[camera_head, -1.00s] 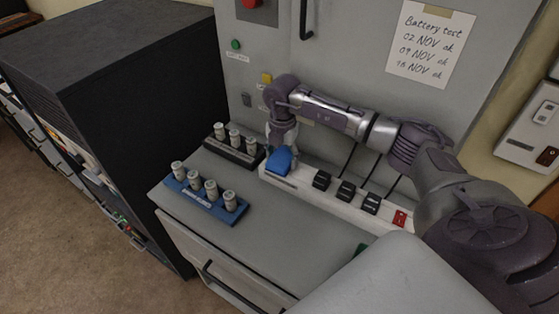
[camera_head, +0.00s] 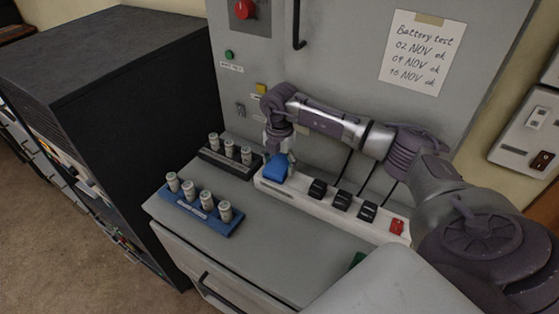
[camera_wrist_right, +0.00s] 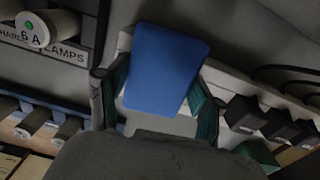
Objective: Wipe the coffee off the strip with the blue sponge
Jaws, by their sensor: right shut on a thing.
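The white power strip (camera_head: 296,200) lies along the back of the grey counter, with black plugs in it and a red switch (camera_head: 397,226) at its right end. The blue sponge (camera_head: 275,170) is at the strip's left end; whether it touches the strip I cannot tell. My right gripper (camera_head: 282,154) is shut on the sponge from above. The right wrist view shows the sponge (camera_wrist_right: 167,68) between the two fingers, with the strip behind it. I see no coffee; any under the sponge is hidden. My left gripper is not in view.
A blue rack (camera_head: 203,215) with several cylinders stands front left of the strip. A dark rack (camera_head: 228,163) with more cylinders stands close to the sponge's left. Black cords rise behind the plugs.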

